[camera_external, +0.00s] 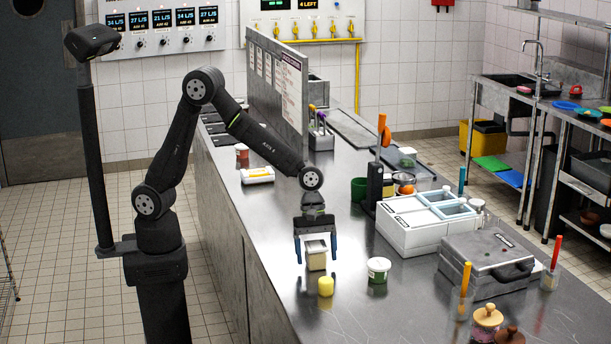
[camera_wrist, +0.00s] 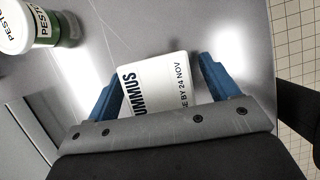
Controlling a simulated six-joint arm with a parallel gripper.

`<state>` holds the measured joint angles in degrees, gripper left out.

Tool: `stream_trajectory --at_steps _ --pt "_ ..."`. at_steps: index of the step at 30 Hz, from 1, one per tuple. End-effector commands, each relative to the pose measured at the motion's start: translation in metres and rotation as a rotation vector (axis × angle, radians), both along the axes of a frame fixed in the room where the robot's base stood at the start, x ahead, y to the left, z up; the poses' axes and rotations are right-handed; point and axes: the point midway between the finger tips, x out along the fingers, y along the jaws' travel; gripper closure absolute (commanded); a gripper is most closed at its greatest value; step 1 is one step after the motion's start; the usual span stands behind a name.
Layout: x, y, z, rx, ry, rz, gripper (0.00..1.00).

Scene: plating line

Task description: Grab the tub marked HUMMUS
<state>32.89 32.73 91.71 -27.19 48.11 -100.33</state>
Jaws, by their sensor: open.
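The hummus tub (camera_external: 316,259) is a small cream tub standing on the steel counter. In the wrist view its white lid (camera_wrist: 158,88) shows part of the word HUMMUS and a date line ending in 24 NOV. My gripper (camera_external: 316,255) points down over the tub, and its blue fingers are at either side of it. In the wrist view my gripper (camera_wrist: 158,80) is open, with the lid between the two blue fingers. Small gaps seem to show beside the lid, but I cannot tell whether either finger touches. The tub's near edge is hidden by the gripper body.
A pesto tub (camera_wrist: 30,25) stands close by; it also shows in the external view (camera_external: 379,269). A yellow object (camera_external: 326,286) stands just in front of the hummus tub. A white bin unit (camera_external: 405,236) and a grey press (camera_external: 490,262) are to the right.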

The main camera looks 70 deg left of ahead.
Motion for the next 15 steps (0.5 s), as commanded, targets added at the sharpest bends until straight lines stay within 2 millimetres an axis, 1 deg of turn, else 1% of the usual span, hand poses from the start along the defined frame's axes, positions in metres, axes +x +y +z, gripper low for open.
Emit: stream_trajectory --at_steps 1,3,9,14,15 --pt "-0.0008 -0.0022 -0.0072 0.001 0.003 -0.001 0.2" --pt "-0.0006 -0.0041 -0.0117 0.001 0.001 0.001 0.2" --pt "-0.0003 -0.0044 -0.0121 0.001 -0.001 0.0 0.2" --pt "-0.0004 -0.0043 -0.012 0.001 0.0 0.0 0.51" --pt "-0.0004 -0.0043 -0.0119 0.001 0.0 0.0 0.59"
